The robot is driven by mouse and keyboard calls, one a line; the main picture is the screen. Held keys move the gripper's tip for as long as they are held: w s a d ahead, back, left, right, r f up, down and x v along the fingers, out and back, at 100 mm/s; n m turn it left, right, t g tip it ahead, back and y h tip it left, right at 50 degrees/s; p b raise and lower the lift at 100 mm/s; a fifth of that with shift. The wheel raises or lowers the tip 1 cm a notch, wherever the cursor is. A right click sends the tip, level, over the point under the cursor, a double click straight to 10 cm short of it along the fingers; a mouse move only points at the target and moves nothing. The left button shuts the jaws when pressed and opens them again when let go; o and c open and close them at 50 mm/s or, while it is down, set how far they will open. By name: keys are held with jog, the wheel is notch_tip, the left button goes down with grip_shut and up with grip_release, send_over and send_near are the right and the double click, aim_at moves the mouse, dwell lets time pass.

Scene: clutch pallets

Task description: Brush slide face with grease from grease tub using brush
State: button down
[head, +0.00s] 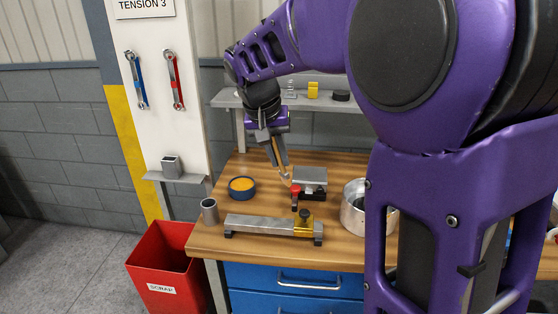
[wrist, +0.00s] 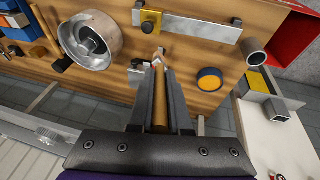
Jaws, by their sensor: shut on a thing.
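My gripper (head: 279,158) is shut on a brush with a wooden handle (wrist: 160,108) and holds it pointing down over the workbench. The pale brush tip (wrist: 157,58) sticks out past the fingertips. The grease tub (head: 241,195) is a round blue tub with orange-yellow grease, left of the brush in the head view; it also shows right of the fingers in the wrist view (wrist: 209,79). A grey metal block (head: 311,174) on a dark base stands right beside the brush tip, partly hidden by my fingers in the wrist view. Which surface is the slide face I cannot tell.
A long steel bar (head: 258,224) with a brass clamp (head: 304,227) lies at the bench front, near a red-handled tool (head: 295,191). A metal bowl (head: 353,217) stands right, a steel cup (head: 209,211) left. A red scrap bin (head: 160,257) is on the floor.

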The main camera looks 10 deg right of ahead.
notch_tip(320, 180, down, 5)
jog(key=shift+r+b, duration=0.1)
jog(key=shift+b, duration=1.15)
jog(key=shift+w+d+r, duration=0.1)
jog(key=shift+d+r, duration=0.05)
jog(key=shift+d, duration=0.05)
